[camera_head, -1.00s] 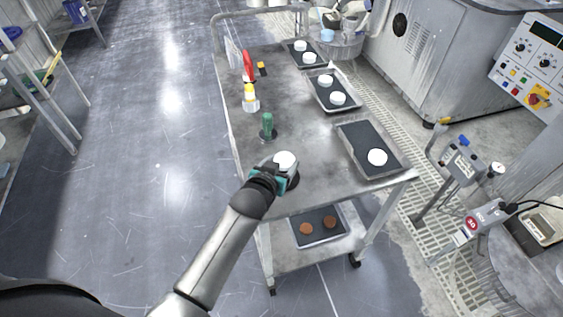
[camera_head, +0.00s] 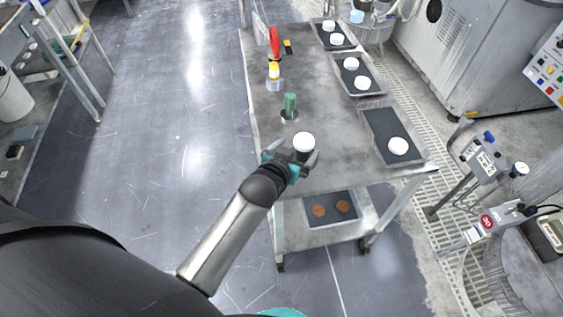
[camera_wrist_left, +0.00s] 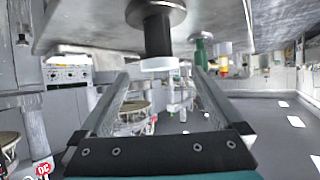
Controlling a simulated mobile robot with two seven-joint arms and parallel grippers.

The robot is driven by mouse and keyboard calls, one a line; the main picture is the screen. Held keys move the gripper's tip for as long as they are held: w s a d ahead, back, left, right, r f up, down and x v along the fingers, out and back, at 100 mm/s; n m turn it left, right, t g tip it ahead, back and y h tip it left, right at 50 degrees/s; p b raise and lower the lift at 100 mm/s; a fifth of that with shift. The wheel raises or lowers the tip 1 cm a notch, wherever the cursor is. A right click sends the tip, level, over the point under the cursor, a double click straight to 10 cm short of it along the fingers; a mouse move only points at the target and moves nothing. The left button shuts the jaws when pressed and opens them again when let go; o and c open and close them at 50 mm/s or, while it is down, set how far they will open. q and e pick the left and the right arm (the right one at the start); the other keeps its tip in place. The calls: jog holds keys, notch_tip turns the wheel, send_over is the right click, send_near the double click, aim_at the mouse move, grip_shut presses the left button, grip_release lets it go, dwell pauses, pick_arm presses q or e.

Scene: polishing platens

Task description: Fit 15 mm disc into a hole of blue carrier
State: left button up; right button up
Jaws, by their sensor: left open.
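My left gripper (camera_head: 296,153) is open at the near edge of the cart's top. In the head view its fingers lie around a white-topped piece (camera_head: 303,141). The left wrist view looks upside down. It shows this piece as a dark post (camera_wrist_left: 158,36) on a round metal base with a white disc-shaped end (camera_wrist_left: 158,64), between the open fingers; contact is not clear. A green-handled piece (camera_head: 290,103) on a round base stands just behind. I cannot make out a blue carrier or tell which piece is the 15 mm disc. My right gripper is not in view.
Dark trays with white round pieces line the cart's right side; the nearest tray (camera_head: 381,124) bears one white piece (camera_head: 398,146). The cart's lower shelf holds a tray with brown discs (camera_head: 319,210).

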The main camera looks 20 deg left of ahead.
pick_arm(q)
jog(key=p+v, duration=0.1)
jog(key=v, duration=1)
jog(key=shift+s+r+p, duration=0.25)
jog(key=shift+s+p, duration=0.1)
jog(key=shift+p, duration=0.05)
